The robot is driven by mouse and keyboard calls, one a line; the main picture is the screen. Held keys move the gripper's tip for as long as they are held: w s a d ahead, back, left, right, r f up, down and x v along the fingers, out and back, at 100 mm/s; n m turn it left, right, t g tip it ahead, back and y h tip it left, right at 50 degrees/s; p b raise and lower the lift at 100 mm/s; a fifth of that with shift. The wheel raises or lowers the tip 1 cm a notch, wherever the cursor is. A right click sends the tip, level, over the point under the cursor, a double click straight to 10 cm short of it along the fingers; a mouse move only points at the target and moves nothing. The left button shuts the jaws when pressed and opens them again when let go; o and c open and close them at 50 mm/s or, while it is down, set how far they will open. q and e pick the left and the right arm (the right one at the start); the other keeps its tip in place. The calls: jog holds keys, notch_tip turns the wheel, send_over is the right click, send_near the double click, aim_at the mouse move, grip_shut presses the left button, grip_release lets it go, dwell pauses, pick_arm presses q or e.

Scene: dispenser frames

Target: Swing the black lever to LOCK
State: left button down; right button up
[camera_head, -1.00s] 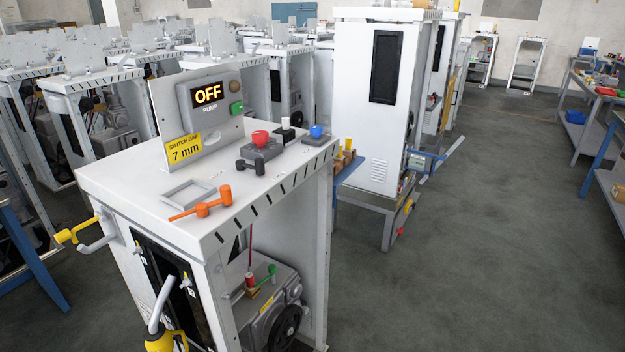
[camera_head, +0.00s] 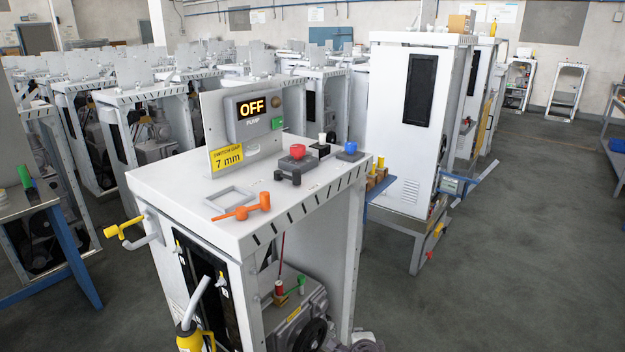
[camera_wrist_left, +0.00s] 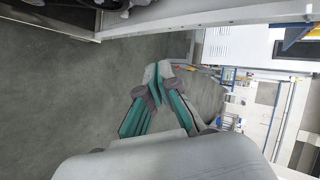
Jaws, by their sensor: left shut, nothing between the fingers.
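The dispenser frame (camera_head: 170,182) stands in the middle of the head view with a white top. A dark grey handle-like piece (camera_head: 287,177) sits at the front of a grey block with a red knob (camera_head: 297,151). Behind it is a small black switch with a white tip (camera_head: 322,146). I cannot tell which of these is the black lever, and no LOCK mark is readable. My left gripper (camera_wrist_left: 163,70) shows in its wrist view, fingertips together and empty, above the floor and apart from the frame. My right gripper is not in view.
An orange lever (camera_head: 241,211) and a blue knob (camera_head: 348,146) are on the same top. The display (camera_head: 252,106) reads OFF. A yellow handle (camera_head: 123,229) sticks out at the left. A white cabinet (camera_head: 405,150) stands behind right. Open floor (camera_head: 500,260) lies to the right.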

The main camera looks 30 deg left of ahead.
pick_arm(q)
jog(key=w+a+r+t+y, duration=0.1)
jog(key=w+r+y, duration=0.1)
jog(key=r, duration=0.6)
jog(key=w+a+r+t+y, duration=0.1)
jog(key=w+r, duration=0.2)
jog(key=r, duration=0.5)
jog(key=n+g+y, duration=0.1)
jog(key=n+y, duration=0.3)
jog(key=y, duration=0.2)
send_near(310, 189)
jog(key=w+d+r, duration=0.2)
jog(key=d+r, duration=0.1)
jog(key=shift+w+d+r, duration=0.1)
jog(key=shift+w+r, duration=0.05)
jog(key=shift+w, duration=0.2)
jog(key=w+a+p, duration=0.1)
jog(key=a, duration=0.2)
jog(key=w+a+p, duration=0.1)
jog(key=a+p, duration=0.1)
jog(key=a, duration=0.2)
jog(key=w+a+p, duration=0.2)
jog(key=a, duration=0.1)
jog(key=shift+a, duration=0.25)
jog(key=shift+s+a, duration=0.35)
jog(key=shift+s, duration=0.1)
